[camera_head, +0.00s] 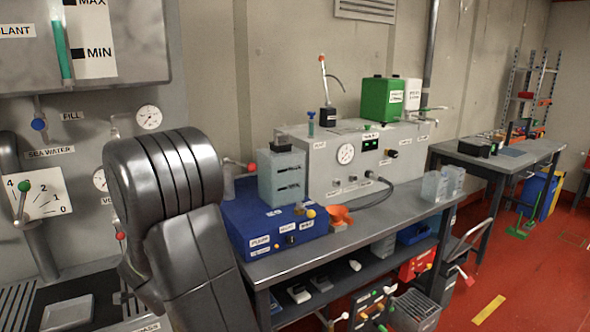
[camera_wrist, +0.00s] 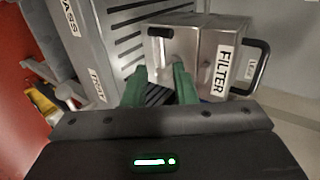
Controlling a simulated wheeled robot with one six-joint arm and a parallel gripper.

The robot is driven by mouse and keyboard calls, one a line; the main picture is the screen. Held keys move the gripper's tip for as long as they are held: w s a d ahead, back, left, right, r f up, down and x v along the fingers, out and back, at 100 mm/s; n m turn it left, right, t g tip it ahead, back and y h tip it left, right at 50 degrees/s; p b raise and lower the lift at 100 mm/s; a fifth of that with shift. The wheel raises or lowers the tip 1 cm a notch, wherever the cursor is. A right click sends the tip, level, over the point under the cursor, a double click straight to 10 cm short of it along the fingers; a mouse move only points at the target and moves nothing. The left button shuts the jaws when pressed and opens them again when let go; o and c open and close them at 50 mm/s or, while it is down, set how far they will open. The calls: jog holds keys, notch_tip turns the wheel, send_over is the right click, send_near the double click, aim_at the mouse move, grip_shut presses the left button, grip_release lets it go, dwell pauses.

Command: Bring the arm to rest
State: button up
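In the wrist view my gripper (camera_wrist: 159,80) shows two green fingers standing apart, with nothing visible held between them. Dark slats show through the gap. A metal box labelled FILTER (camera_wrist: 206,55) lies just beyond the fingertips; I cannot tell whether the right finger touches it. In the head view a thick dark grey part of my arm (camera_head: 165,185) rises at the left, bent over in front of the wall panel. My gripper is not visible in the head view.
The FILTER box has a dark side handle (camera_wrist: 262,68). A slatted grey panel (camera_wrist: 95,45) stands at its left. In the head view, a workbench (camera_head: 300,262) carries a blue box (camera_head: 262,232) and a grey test unit (camera_head: 325,165) right of my arm. Red floor (camera_head: 545,275) is open at right.

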jog(key=b+x, duration=0.1)
jog(key=x, duration=0.8)
jog(key=shift+w+f, duration=0.15)
jog(key=shift+b, duration=0.55)
jog(key=shift+d+r+m+y+b, duration=0.1)
jog(key=shift+r+m+y+b, duration=0.3)
jog(key=shift+b, duration=0.45)
jog(key=shift+r+m+g+y, duration=0.15)
jog(key=shift+m+g+y, duration=0.15)
jog(key=shift+g, duration=0.1)
jog(key=shift+r+b, duration=0.25)
jog(key=shift+b, duration=0.3)
